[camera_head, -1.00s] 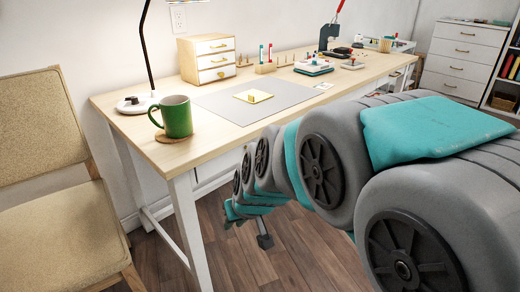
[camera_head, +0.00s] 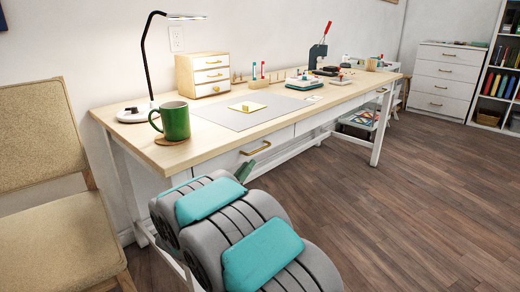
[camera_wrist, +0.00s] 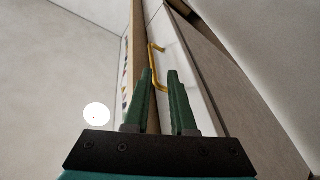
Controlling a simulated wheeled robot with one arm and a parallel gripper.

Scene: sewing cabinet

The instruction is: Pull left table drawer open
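The left table drawer (camera_head: 278,139) has a white front with a brass handle (camera_head: 257,148) and looks shut under the table's wooden top. My gripper (camera_head: 244,170) is just below and left of the handle in the head view, partly hidden by my arm. In the wrist view, the yellow handle (camera_wrist: 154,68) lies just beyond the green fingertips of my gripper (camera_wrist: 160,72). The fingers are apart with a gap between them and hold nothing. I cannot tell whether a finger touches the handle.
The table (camera_head: 178,154) carries a green mug (camera_head: 176,121), a black lamp (camera_head: 144,50), a small drawer box (camera_head: 205,75) and a grey mat (camera_head: 222,116). A beige chair (camera_head: 45,130) stands at the left. The wooden floor (camera_head: 400,190) at the right is clear.

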